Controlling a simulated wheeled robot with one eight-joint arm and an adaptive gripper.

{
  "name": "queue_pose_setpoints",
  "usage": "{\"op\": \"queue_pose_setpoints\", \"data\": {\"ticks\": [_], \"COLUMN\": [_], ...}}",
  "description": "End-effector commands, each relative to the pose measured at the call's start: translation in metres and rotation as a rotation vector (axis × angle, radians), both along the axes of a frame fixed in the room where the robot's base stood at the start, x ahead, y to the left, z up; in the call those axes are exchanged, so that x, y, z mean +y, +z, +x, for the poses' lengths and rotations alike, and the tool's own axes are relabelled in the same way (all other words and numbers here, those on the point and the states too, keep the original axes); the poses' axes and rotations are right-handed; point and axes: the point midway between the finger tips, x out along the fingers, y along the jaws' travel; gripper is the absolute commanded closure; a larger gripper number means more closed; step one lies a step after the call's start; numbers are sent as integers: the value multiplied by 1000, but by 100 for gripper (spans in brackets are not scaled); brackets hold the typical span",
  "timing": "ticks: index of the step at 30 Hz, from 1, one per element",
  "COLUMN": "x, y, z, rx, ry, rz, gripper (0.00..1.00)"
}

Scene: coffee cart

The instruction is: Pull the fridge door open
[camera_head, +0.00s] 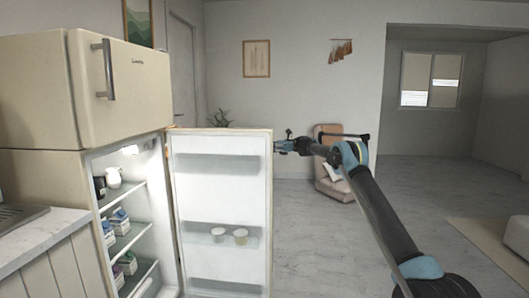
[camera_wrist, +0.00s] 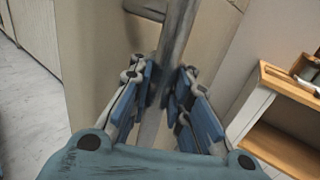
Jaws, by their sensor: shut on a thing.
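The cream fridge's lower door (camera_head: 218,200) stands wide open in the head view, its white inner side with shelves facing me. My gripper (camera_head: 280,146) is at the door's free edge, reaching its outer side. In the wrist view my gripper (camera_wrist: 163,88) is shut around the metal bar handle (camera_wrist: 180,25), with blue finger pads on both sides of it. The cream outer face of the door (camera_wrist: 100,60) is behind the handle. The handle is hidden behind the door in the head view.
The lit fridge interior (camera_head: 125,215) holds several cartons and cups. Two small tubs (camera_head: 240,236) sit on a door shelf. The upper freezer door (camera_head: 120,85) is shut. A counter (camera_head: 35,240) stands at left, a chair (camera_head: 335,180) behind my arm.

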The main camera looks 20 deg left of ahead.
Motion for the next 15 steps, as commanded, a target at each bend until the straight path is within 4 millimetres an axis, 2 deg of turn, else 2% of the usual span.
{"op": "queue_pose_setpoints", "data": {"ticks": [2, 3, 6, 15], "x": [-4, -5, -5, -4], "y": [0, 0, 0, 0], "z": [3, 3, 4, 3], "rx": [0, 0, 0, -1], "ry": [-4, -4, -4, -4], "rz": [-1, -1, -1, -1], "gripper": [100, 84, 62, 62]}}
